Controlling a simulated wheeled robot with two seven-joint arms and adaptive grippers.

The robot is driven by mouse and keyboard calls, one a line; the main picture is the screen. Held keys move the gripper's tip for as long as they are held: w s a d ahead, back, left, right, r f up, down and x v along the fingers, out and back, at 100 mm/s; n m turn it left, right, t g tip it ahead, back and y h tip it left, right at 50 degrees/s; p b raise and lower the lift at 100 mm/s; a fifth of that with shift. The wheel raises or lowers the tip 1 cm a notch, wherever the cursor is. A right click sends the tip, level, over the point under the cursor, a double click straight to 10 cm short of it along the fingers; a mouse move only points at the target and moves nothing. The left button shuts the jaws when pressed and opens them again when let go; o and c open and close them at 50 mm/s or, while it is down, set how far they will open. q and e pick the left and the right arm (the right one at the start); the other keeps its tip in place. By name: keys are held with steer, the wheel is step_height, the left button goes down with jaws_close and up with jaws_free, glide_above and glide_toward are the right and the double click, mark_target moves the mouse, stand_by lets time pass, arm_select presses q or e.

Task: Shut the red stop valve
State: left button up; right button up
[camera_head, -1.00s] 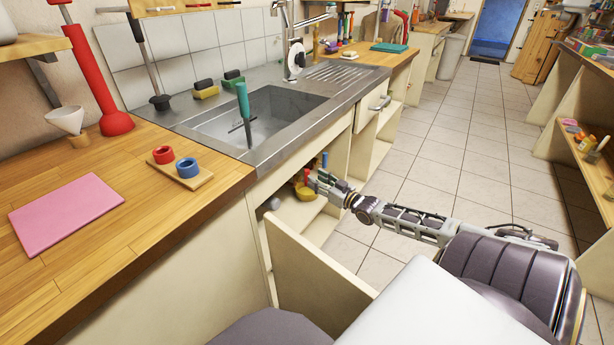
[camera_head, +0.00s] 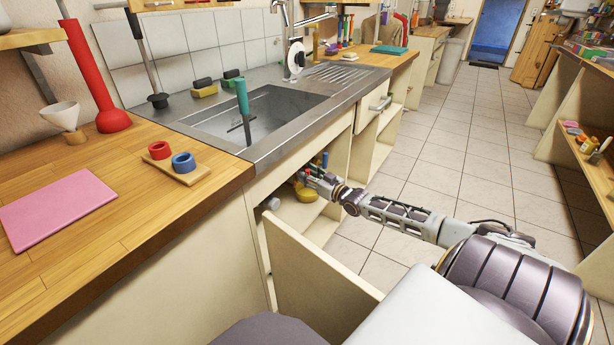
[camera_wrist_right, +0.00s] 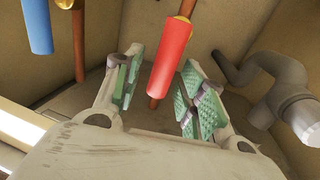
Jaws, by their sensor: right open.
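The red stop valve's lever handle (camera_wrist_right: 171,57) shows in the right wrist view, slanting down from a brass fitting on a copper pipe. My right gripper (camera_wrist_right: 158,92) is open, its green-padded fingers on either side of the red handle's lower end. I cannot tell whether a pad touches it. In the head view my right gripper (camera_head: 317,181) reaches into the open cabinet under the sink, where the valve is too small and covered to make out well. A blue handle (camera_wrist_right: 37,26) on another pipe is at the upper left of the wrist view. My left gripper is not in view.
A grey drain pipe (camera_wrist_right: 275,85) bends down at the right of the wrist view. The open cabinet door (camera_head: 312,275) stands below my right arm. A yellow object (camera_head: 306,193) is inside the cabinet. The counter (camera_head: 130,235) and sink (camera_head: 262,120) are above.

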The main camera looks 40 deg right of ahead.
steer(key=shift+w, duration=0.35)
steer(key=shift+c, duration=0.5)
jaws_close()
